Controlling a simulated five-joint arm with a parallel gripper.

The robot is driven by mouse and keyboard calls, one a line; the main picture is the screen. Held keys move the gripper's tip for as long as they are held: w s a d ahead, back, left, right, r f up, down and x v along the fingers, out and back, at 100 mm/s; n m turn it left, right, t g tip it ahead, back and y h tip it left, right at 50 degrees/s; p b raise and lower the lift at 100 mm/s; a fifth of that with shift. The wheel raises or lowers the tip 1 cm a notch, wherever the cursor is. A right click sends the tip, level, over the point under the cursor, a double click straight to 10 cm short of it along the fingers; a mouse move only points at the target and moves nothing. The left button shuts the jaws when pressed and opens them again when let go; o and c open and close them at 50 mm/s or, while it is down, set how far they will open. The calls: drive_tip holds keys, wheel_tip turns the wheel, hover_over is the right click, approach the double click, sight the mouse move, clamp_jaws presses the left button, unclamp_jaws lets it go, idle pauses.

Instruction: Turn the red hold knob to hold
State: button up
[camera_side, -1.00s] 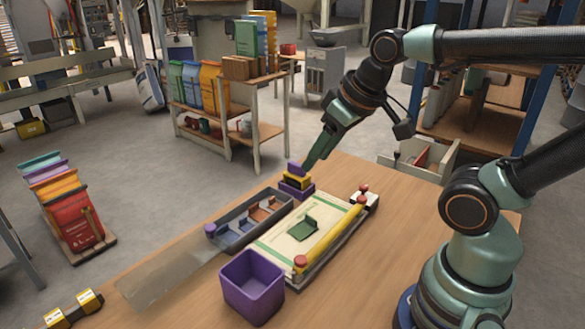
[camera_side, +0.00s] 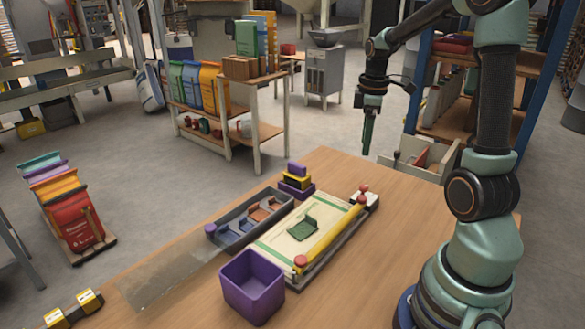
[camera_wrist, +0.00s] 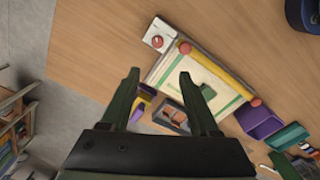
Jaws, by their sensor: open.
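The red hold knob (camera_side: 363,188) sits on a small white block (camera_side: 373,201) at the far right end of the fixture. In the wrist view the knob (camera_wrist: 157,41) shows from above on its white plate, with a mark I cannot read. My gripper (camera_side: 366,150) hangs pointing down, well above the table and apart from the knob. In the wrist view its two green fingers (camera_wrist: 158,77) are spread with nothing between them, and the knob lies beyond the tips.
A yellow bar (camera_side: 332,228) with red ends lies along the cream bed (camera_side: 283,238) next to the knob. A purple and yellow stack (camera_side: 297,181), a grey tray (camera_side: 228,221) and a purple bin (camera_side: 252,290) stand nearby. The table's right side is clear.

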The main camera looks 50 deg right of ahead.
sight(364, 186)
drive_tip(key=f, duration=0.4)
drive_tip(key=d+f, duration=0.1)
drive_tip(key=f, duration=0.8)
drive_tip(key=shift+s+d, duration=0.25)
drive_tip(key=shift+s, duration=0.05)
clamp_jaws()
